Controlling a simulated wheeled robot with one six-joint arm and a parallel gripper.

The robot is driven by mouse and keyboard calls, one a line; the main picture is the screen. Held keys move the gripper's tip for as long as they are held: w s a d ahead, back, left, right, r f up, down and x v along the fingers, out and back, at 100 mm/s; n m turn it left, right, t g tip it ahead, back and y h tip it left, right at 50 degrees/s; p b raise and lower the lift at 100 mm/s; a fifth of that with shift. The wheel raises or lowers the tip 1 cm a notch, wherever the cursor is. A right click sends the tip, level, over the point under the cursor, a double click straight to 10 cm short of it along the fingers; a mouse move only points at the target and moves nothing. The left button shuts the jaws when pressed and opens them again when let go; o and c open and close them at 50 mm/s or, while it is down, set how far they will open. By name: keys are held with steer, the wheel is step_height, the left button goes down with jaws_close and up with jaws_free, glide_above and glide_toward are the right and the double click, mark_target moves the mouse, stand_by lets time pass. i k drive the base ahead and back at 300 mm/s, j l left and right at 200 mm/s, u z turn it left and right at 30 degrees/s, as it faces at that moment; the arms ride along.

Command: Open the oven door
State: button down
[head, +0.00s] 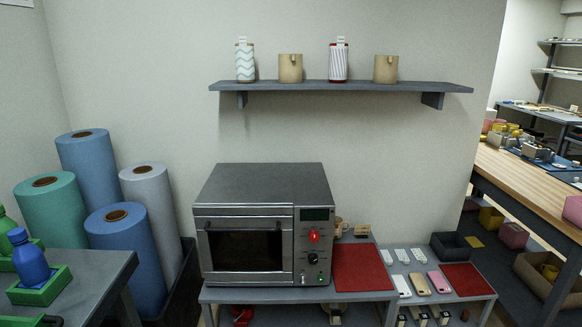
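The grey oven (262,185) stands on a low grey table near the middle of the head view. The control panel to the right of the door has a dark display (317,214), a red part (314,236), a black knob (312,258) and a small green light near the bottom. My gripper is not in this view.
Large rolls stand at the left behind a grey table (95,270) with bottles in green holders. A red mat (360,268) lies right of the oven. The space before the door looks clear.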

mark_target(252, 249)
steer(key=i+j, duration=0.25)
steer(key=i, duration=0.15)
steer(key=i+j+u, duration=0.15)
steer(key=i+j, duration=0.15)
steer(key=i, duration=0.1)
